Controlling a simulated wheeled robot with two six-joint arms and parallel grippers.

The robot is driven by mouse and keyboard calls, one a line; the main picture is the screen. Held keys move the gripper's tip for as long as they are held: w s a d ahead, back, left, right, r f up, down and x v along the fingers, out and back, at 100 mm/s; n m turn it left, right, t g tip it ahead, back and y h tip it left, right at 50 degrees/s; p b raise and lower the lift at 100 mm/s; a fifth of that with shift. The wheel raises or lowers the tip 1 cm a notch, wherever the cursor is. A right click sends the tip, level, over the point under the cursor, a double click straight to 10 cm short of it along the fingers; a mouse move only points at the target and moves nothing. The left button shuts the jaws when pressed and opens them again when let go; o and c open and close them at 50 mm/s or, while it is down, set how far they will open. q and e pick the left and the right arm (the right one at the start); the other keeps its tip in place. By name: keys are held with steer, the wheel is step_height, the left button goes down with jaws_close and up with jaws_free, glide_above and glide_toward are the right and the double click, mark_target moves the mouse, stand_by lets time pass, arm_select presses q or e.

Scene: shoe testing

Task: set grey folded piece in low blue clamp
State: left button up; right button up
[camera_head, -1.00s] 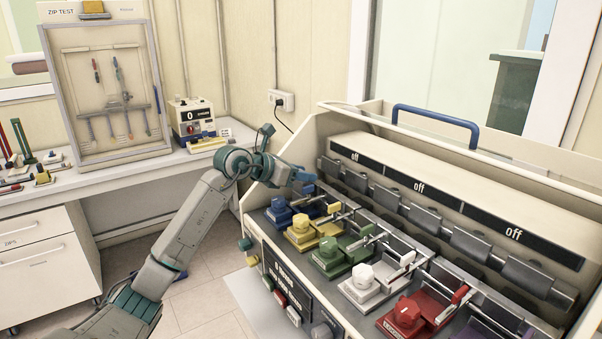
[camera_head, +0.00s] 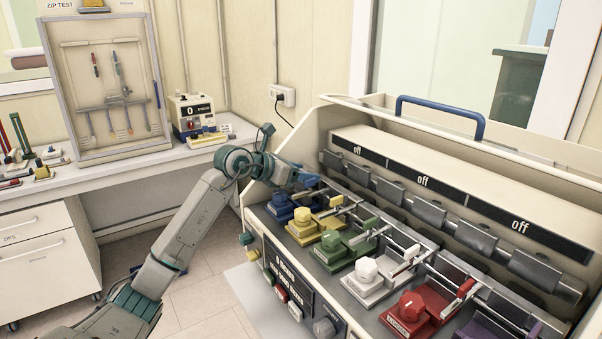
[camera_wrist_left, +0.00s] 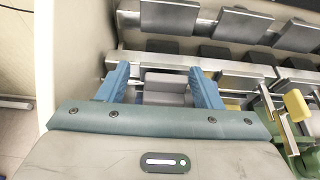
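My left gripper (camera_head: 310,181) reaches over the far left end of the tester, behind the blue knob block (camera_head: 281,207). In the left wrist view its two blue fingers (camera_wrist_left: 160,85) stand apart. A light grey piece with a fold line (camera_wrist_left: 166,82), looking like the grey folded piece, lies between them. A narrow gap shows beside the left finger; the piece is close to the right finger. In the head view my gripper hides this piece and the low blue clamp. Whether the piece sits in the clamp cannot be told. My right gripper is out of view.
Yellow (camera_head: 330,238), white (camera_head: 366,273) and red (camera_head: 411,306) stations follow along the tester. Upper silver clamp plates (camera_head: 430,209) line its back, below displays reading off. The tester's pale side wall (camera_head: 300,143) stands close to my left gripper.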

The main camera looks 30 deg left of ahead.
arm_select(q)
steer(key=shift+s+d, duration=0.1)
steer(key=shift+d, duration=0.1)
steer(key=shift+f, duration=0.1)
steer(key=shift+s+a+b, duration=0.25)
steer(key=shift+s+b, duration=0.05)
steer(key=shift+b, duration=0.1)
steer(key=b+v, duration=0.4)
steer(key=v, duration=0.4)
steer(key=shift+s+a, duration=0.1)
steer(key=shift+s, duration=0.15)
steer(key=shift+s+a+r+b, duration=0.2)
steer(key=shift+s+r+b, duration=0.4)
steer(key=shift+s+r, duration=0.05)
